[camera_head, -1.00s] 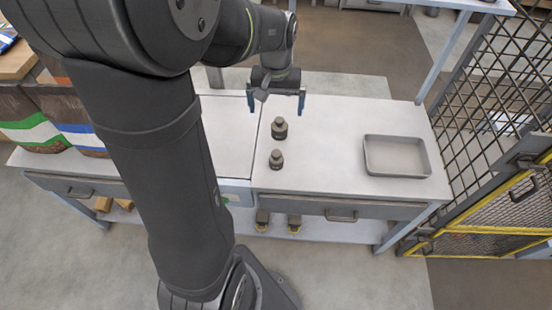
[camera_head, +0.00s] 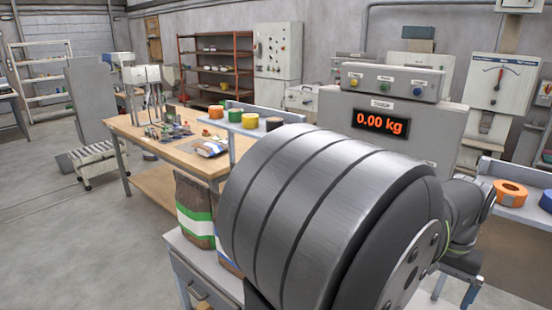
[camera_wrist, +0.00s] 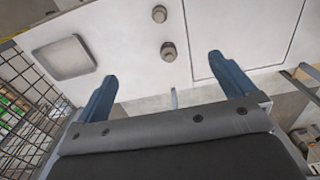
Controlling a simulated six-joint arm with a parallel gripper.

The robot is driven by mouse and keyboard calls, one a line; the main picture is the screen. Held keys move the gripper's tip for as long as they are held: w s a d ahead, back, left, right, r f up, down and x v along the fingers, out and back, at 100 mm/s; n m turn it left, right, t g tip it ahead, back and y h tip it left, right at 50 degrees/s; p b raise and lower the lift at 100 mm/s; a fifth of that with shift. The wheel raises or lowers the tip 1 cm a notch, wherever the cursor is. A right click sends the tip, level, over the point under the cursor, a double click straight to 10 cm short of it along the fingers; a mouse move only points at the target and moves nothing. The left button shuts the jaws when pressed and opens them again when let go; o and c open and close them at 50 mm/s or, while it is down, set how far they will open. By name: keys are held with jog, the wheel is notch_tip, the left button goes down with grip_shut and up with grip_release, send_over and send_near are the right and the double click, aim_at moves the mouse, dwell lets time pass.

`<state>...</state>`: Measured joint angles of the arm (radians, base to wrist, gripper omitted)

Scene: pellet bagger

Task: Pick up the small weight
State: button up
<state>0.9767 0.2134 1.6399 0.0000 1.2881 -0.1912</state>
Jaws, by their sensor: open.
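Two dark grey knobbed weights stand upright on the pale bench top in the wrist view. The smaller weight (camera_wrist: 159,14) is near the top edge, and the larger weight (camera_wrist: 168,51) is lower and nearer to me. My gripper (camera_wrist: 162,67) is open and empty, with its two blue fingers wide apart. Both weights are beyond the fingertips and touch neither finger. The head view shows neither weight; my own arm fills much of its lower right, and the fingers are not visible there.
A shallow grey tray (camera_wrist: 65,57) lies on the bench left of the weights, near the mesh fence (camera_wrist: 28,95). In the head view, a scale display (camera_head: 382,122) reads 0.00 kg. Bags (camera_head: 195,208) stand left of my arm, and a wooden table (camera_head: 150,140) stands behind.

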dwell(0.3)
jog(key=c, duration=0.7)
jog(key=f+m, duration=0.3)
jog(key=f, duration=0.5)
jog(key=f+m, duration=0.3)
jog(key=f, duration=0.6)
jog(key=f+m, duration=0.3)
jog(key=f, duration=0.6)
jog(key=shift+d+f, duration=0.2)
jog(key=shift+d, duration=0.1)
jog(key=shift+s+a+f, duration=0.1)
jog(key=shift+a+f, duration=0.05)
jog(key=shift+f, duration=1.35)
jog(key=shift+a+f, duration=0.15)
jog(key=shift+f, duration=1.3)
